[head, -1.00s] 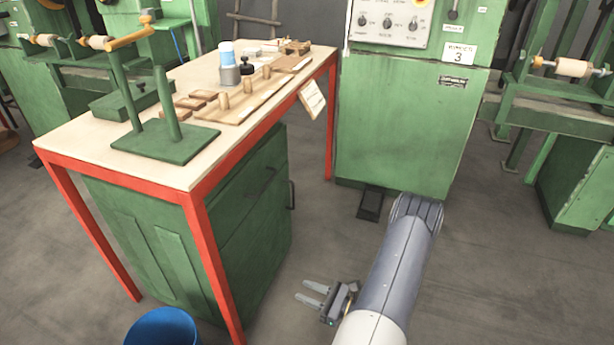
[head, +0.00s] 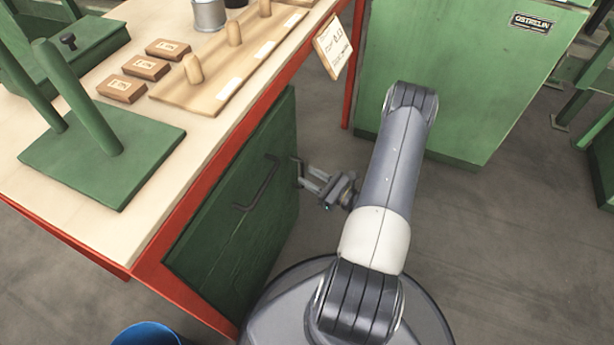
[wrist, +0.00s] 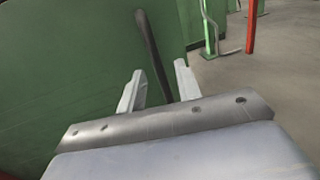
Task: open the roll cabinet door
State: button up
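The green roll cabinet (head: 222,240) stands under the table, and its front looks closed. In the wrist view, a dark bar handle (wrist: 153,52) runs down between the two open fingers of my gripper (wrist: 157,82) against the green front. The bar's lower end is hidden behind the gripper body. I cannot tell whether the fingers touch it.
The red-framed table (head: 190,215) carries a green stand (head: 100,160), small brown blocks and a wooden peg board (head: 230,70). A paper tag (head: 333,47) hangs at its edge. A green machine (head: 460,70) stands behind my arm. A blue bin (head: 147,335) is at bottom left.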

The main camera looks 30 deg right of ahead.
jog(key=shift+x, duration=0.8)
jog(key=shift+c, duration=0.4)
jog(key=shift+a, duration=0.1)
grip_shut()
